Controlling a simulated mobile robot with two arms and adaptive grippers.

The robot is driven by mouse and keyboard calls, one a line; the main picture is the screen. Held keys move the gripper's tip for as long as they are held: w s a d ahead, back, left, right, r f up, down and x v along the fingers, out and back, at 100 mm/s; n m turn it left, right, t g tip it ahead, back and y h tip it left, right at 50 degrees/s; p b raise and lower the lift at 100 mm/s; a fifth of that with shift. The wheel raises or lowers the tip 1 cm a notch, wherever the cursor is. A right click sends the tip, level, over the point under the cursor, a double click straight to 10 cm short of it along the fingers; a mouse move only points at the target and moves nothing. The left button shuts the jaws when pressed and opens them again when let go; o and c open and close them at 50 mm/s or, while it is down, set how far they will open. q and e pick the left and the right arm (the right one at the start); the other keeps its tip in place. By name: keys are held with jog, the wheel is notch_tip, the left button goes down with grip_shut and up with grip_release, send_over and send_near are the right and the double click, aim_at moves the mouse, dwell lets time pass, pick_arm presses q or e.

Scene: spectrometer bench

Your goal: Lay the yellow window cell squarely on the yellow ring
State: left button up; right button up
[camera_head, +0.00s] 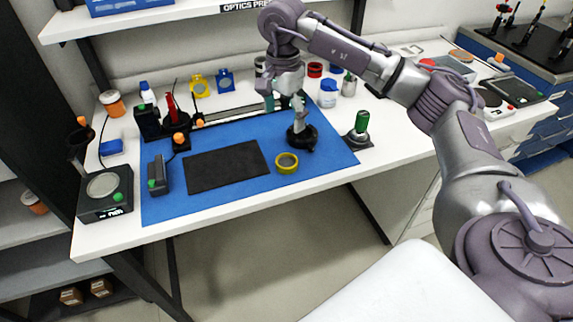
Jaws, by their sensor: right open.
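A round, short yellow piece (287,163) with a dark centre lies on the blue mat, just right of the black pad. At this size I cannot tell whether it is the window cell, the ring, or one on the other. A yellow upright holder (199,86) with a round opening stands at the back of the bench. My right gripper (284,103) is open and points down over the back of the mat, behind and apart from the round yellow piece. Nothing shows between its fingers. My left gripper is out of view.
A black-based stand (302,138) with a grey upper part stands between my right gripper and the round yellow piece. A green-topped device (361,130) is to its right. The black pad (227,167) is bare. Bottles and holders line the back.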

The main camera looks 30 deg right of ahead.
jog(key=p, duration=0.1)
send_over(286, 161)
jog(key=f, duration=0.8)
jog(key=shift+w+a, duration=0.15)
jog(key=shift+a, duration=0.05)
jog(key=f, duration=0.1)
jog(key=f+p, duration=0.1)
jog(key=f, duration=0.1)
jog(key=f+p, duration=0.1)
jog(key=shift+s+d+f, duration=0.25)
jog(key=shift+s+f, duration=0.05)
jog(key=shift+f, duration=0.35)
jog(key=c, duration=1.4)
jog(key=shift+o, duration=0.2)
jog(key=shift+w, duration=0.1)
jog(key=shift+r, duration=0.2)
